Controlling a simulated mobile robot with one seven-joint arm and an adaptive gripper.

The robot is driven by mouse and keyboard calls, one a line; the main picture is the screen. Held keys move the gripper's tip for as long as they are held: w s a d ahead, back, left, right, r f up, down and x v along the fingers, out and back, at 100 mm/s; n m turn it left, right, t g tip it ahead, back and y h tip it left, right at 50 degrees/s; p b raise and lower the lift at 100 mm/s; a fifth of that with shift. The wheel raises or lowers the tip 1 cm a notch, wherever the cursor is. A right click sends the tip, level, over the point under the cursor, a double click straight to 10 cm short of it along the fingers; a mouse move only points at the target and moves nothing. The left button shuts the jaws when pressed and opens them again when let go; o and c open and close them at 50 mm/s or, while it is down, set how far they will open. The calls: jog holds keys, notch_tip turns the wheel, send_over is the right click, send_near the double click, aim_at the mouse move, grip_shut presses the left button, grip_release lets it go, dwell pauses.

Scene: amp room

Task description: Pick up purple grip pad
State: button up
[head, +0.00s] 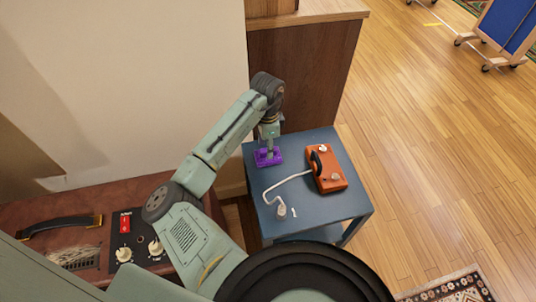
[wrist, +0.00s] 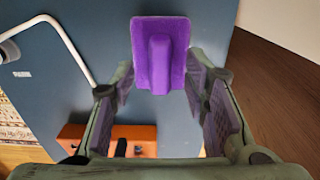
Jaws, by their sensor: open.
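The purple grip pad (head: 268,157) lies on the blue-grey table near its back left corner. In the wrist view the purple grip pad (wrist: 160,55) shows as a flat plate with a raised ridge along its middle. My gripper (head: 268,150) is just above the pad in the head view and hides part of it. In the wrist view my gripper (wrist: 160,88) is open, with one finger to each side of the pad's ridge line. I cannot tell whether the fingers touch the pad.
The blue table (head: 310,217) also bears an orange box (head: 328,180) with a dark handle and a white cable (head: 285,188). A wooden cabinet (head: 300,85) stands behind the table. A brown amplifier (head: 60,222) is at left.

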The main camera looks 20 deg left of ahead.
jog(key=shift+f, duration=1.25)
jog(key=shift+c, duration=0.4)
grip_shut()
